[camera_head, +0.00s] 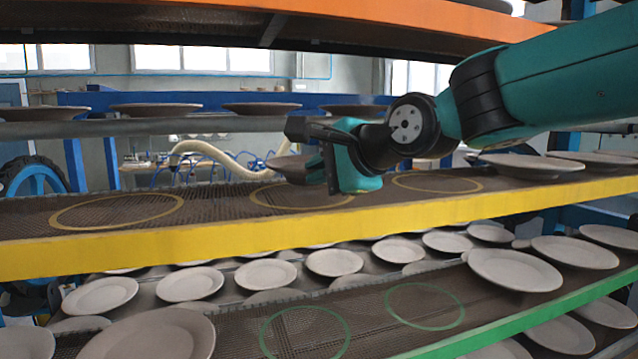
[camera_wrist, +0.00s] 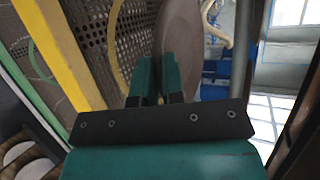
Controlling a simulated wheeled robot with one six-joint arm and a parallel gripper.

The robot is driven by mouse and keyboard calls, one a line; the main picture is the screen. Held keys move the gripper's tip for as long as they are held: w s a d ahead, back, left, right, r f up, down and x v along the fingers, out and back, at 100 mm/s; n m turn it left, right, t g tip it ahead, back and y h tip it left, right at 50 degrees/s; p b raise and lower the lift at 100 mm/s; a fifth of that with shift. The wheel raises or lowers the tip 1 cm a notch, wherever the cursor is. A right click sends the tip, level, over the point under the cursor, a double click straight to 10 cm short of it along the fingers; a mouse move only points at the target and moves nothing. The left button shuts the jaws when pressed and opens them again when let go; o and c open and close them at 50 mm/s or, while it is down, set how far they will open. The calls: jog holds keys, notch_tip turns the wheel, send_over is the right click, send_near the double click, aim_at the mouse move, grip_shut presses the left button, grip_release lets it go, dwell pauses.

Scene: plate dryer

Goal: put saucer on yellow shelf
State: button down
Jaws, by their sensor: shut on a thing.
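My gripper (camera_head: 328,168) reaches in from the right over the yellow shelf (camera_head: 150,248). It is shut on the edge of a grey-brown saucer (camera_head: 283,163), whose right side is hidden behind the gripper. The saucer is close above the middle yellow ring (camera_head: 268,203); whether it touches the mesh is unclear. In the wrist view the fingers (camera_wrist: 156,78) pinch the saucer (camera_wrist: 183,38), seen nearly edge-on, with the mesh and part of a yellow ring (camera_wrist: 114,45) to its left.
A left ring (camera_head: 118,211) and a right ring (camera_head: 437,184) on the yellow shelf are empty. Plates (camera_head: 530,164) stand on its right end. A green-edged shelf (camera_head: 500,338) with plates and empty green rings is below. An orange shelf (camera_head: 400,22) is overhead.

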jog(key=shift+f, duration=1.3)
jog(key=shift+f, duration=0.1)
jog(key=c, duration=1.5)
grip_release()
jog(key=shift+f, duration=0.1)
